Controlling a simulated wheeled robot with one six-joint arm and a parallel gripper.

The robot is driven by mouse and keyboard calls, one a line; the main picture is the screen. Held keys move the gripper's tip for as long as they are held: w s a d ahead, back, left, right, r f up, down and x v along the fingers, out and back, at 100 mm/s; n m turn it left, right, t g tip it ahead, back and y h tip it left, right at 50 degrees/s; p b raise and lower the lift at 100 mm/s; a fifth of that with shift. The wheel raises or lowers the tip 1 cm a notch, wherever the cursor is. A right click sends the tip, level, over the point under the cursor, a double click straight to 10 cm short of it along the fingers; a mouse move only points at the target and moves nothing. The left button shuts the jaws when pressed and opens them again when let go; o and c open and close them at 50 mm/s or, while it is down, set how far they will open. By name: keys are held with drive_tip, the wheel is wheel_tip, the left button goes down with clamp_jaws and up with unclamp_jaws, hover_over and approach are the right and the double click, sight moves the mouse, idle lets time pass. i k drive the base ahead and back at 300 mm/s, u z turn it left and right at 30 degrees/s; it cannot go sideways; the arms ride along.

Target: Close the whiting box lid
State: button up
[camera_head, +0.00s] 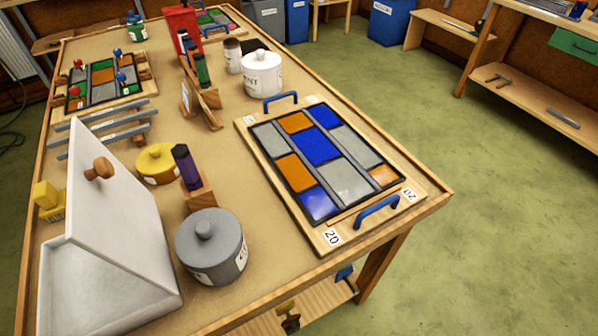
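The white whiting box (112,306) stands on the bench at the lower left, cut off by the bottom edge of the picture. Its white lid (122,200) is raised and stands at a steep tilt, with a round wooden knob (99,170) on its face. The contents of the box cannot be made out. My gripper is not in view.
A grey lidded pot (212,252) stands just right of the box. A leaded panel (328,157) lies on a board at right.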

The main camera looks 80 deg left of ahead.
sight(111, 216)
drive_tip(key=i, duration=1.8)
drive_tip(key=u, duration=4.55)
